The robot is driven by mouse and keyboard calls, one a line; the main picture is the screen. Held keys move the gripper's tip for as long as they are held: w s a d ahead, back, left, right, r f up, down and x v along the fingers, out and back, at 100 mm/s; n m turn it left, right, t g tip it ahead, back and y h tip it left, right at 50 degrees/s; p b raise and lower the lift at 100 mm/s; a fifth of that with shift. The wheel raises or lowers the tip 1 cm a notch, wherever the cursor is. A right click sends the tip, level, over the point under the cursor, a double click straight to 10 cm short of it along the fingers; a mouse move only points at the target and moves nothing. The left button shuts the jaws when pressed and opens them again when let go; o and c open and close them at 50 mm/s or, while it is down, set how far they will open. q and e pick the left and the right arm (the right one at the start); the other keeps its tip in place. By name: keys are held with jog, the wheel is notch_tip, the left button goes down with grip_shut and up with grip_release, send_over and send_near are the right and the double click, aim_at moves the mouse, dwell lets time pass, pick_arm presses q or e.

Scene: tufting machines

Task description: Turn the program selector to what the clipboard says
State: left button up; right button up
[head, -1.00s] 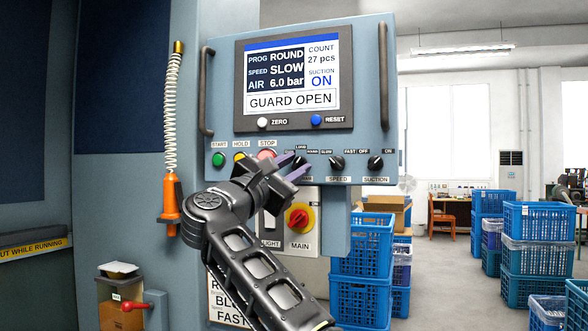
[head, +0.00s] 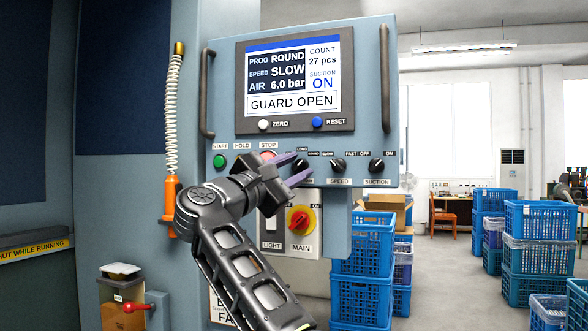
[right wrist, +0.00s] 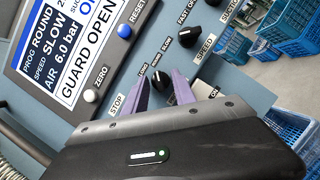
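The program selector (head: 301,165) is a small black knob in the row at the panel's lower edge, partly covered by my right gripper in the head view. My right gripper (head: 297,167) is open, its purple fingers apart at the knob. In the right wrist view, the black knob (right wrist: 158,79) shows between and just beyond the fingertips (right wrist: 160,83); contact cannot be told. The screen (head: 293,78) reads PROG ROUND. No clipboard can be made out; a partly hidden sheet (head: 222,312) with large letters is below the panel. My left gripper is not in view.
The speed knob (head: 338,164) and suction knob (head: 376,165) sit close to the right. The stop button (head: 268,155) and green start button (head: 219,161) are left. A red main switch (head: 300,220) is below. Blue crates (head: 362,245) stand at right.

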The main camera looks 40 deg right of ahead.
jog(key=b+v, duration=0.4)
jog(key=v, duration=0.3)
jog(key=shift+s+a, duration=0.15)
jog(key=shift+a, duration=0.25)
jog(key=shift+f, duration=0.15)
